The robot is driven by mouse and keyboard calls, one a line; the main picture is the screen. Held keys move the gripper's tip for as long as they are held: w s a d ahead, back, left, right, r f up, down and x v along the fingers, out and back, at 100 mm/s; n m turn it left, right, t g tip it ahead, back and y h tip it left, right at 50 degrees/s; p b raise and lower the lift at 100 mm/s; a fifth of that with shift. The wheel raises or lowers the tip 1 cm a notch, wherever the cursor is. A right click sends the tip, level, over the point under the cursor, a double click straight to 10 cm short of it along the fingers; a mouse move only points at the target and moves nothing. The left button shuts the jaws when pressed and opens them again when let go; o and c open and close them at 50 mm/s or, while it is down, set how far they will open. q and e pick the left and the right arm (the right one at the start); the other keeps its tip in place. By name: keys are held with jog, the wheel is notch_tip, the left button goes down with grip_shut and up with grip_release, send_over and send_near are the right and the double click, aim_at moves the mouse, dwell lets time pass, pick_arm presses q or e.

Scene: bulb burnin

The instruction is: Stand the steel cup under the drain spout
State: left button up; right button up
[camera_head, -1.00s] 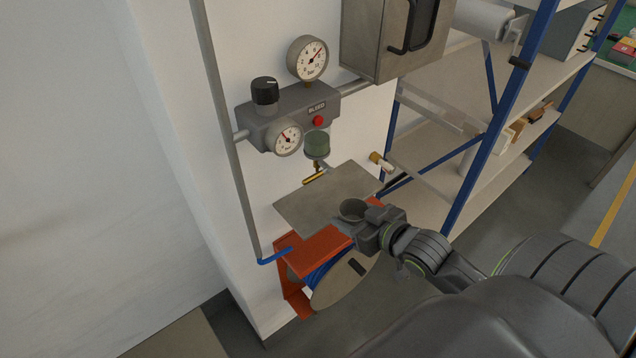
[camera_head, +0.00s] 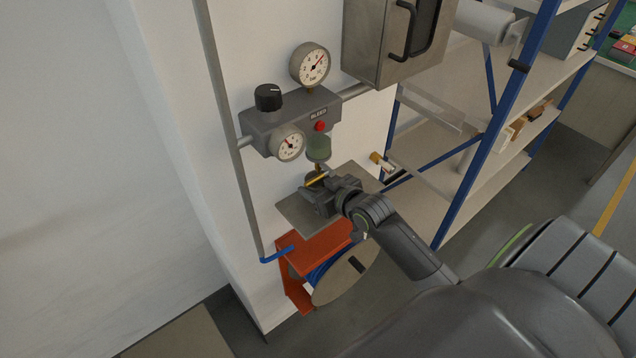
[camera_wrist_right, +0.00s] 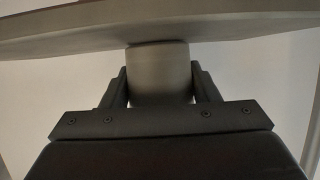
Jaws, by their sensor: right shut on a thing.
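My right gripper (camera_head: 322,192) is shut on the steel cup (camera_wrist_right: 160,72), which shows between the two fingers in the right wrist view. In the head view the cup is mostly hidden by the gripper and a yellow brass lever (camera_head: 316,180). The cup is at or just above the grey metal shelf plate (camera_head: 297,213); I cannot tell if it touches. The drain spout (camera_head: 318,167) comes down from the green filter bowl (camera_head: 318,148), close above the cup. I cannot tell whether the two are lined up. My left gripper is not in view.
The grey regulator block with two gauges (camera_head: 309,64) and a red button (camera_head: 320,126) is on the white wall above. A brass-ended pipe stub (camera_head: 381,161) sticks out to the right. An orange bracket with a cable reel (camera_head: 343,278) is below the plate.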

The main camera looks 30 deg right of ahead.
jog(key=shift+s, duration=0.1)
jog(key=shift+f, duration=0.1)
jog(key=o, duration=1)
jog(key=v, duration=1.2)
